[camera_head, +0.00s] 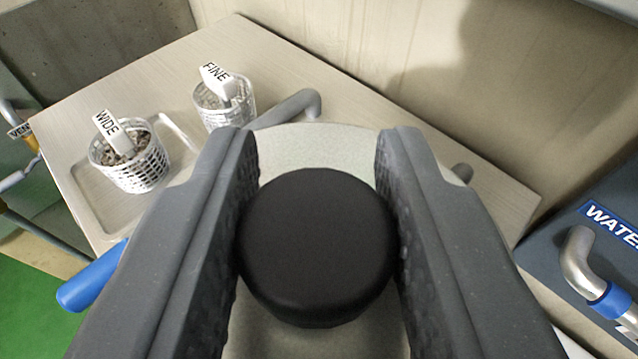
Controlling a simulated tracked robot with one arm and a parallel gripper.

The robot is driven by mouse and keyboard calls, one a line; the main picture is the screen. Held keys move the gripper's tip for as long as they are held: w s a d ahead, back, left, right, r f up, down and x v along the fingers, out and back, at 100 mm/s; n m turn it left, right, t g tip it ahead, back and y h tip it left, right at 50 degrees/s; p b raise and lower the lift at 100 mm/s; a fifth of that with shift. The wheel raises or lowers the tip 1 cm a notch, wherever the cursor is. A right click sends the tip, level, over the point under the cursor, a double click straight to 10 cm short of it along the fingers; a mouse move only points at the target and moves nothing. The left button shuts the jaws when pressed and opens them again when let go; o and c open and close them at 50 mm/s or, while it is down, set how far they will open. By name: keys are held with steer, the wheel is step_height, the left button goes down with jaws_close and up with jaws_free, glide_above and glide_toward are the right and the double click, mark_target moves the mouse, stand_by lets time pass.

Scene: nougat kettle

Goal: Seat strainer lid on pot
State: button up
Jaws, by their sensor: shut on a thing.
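My gripper (318,180) is shut on a round black knob (318,245), one finger pressed to each side of it. Below and behind the knob is a pale grey, speckled round surface (315,145), which looks like the strainer lid. Its far edge shows between and just outside the fingertips. The pot lies mostly hidden under it and behind my fingers. A grey curved handle (295,106) sticks out beyond the far left edge. I cannot tell whether the lid touches the pot's rim or is above it.
Two white mesh baskets, labelled WIDE (140,168) and FINE (212,105), stand on the wooden table (350,95) to the left. A blue handle (92,276) is at the lower left. A WATER panel (565,212) with a metal pipe (577,255) is at the right. A wall closes the back.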

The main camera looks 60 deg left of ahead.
steer(key=shift+f+b, duration=1.4)
steer(key=shift+f, duration=1.45)
steer(key=shift+f+p, duration=0.1)
steer(key=shift+p, duration=0.35)
steer(key=shift+f, duration=1.4)
stand_by(2.2)
steer(key=o, duration=1.7)
